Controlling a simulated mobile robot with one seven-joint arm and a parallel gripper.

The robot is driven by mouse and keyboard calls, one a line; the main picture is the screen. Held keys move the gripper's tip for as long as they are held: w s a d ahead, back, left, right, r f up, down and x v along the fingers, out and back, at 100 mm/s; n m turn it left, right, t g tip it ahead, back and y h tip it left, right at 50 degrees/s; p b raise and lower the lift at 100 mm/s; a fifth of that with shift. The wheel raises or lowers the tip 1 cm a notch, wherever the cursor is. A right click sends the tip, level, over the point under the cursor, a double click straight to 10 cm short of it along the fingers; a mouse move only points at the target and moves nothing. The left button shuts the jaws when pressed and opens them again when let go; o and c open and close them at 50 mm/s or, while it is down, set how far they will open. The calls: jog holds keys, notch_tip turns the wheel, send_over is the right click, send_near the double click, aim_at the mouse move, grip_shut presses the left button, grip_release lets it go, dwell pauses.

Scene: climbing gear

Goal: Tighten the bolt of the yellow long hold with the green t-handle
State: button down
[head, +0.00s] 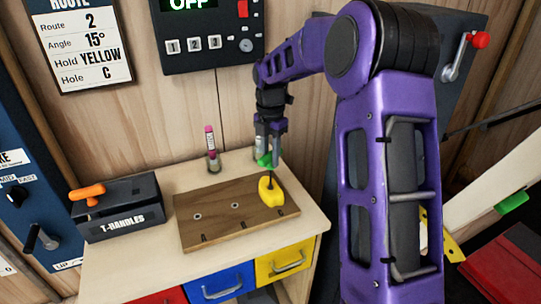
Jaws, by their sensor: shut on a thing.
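The yellow long hold (266,193) sits on the wooden board (222,221), near the board's right end by the third lettered place. The green t-handle (265,160) stands upright above it, its dark shaft running down to the hold. My gripper (268,147) points down from above and is shut on the green handle. The bolt is hidden under the shaft's tip, so I cannot tell whether the tip is seated in it.
A black T-HANDLES box (118,212) with an orange t-handle (87,193) stands on the bench at left. A pink-capped tube (211,150) stands behind the board. A route sign (87,43) and a control panel reading OFF (205,62) hang on the wall.

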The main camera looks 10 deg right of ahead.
jog(key=m+b, duration=0.1)
jog(key=f+m+b, duration=0.1)
jog(key=m, duration=0.1)
jog(key=m+b, duration=0.3)
jog(key=m, duration=0.2)
notch_tip(320, 180, up, 3)
jog(key=shift+r+m+p, duration=0.2)
jog(key=shift+m+p, duration=0.4)
jog(key=shift+p, duration=0.6)
jog(key=n+p, duration=0.3)
jog(key=n, duration=0.2)
jog(key=shift+n, duration=0.3)
jog(key=shift+f+n, duration=0.25)
jog(key=shift+n, duration=0.45)
jog(key=n, duration=0.8)
jog(key=shift+n, duration=0.4)
jog(key=n, duration=0.5)
jog(key=shift+n, duration=0.4)
jog(key=shift+r, duration=1.05)
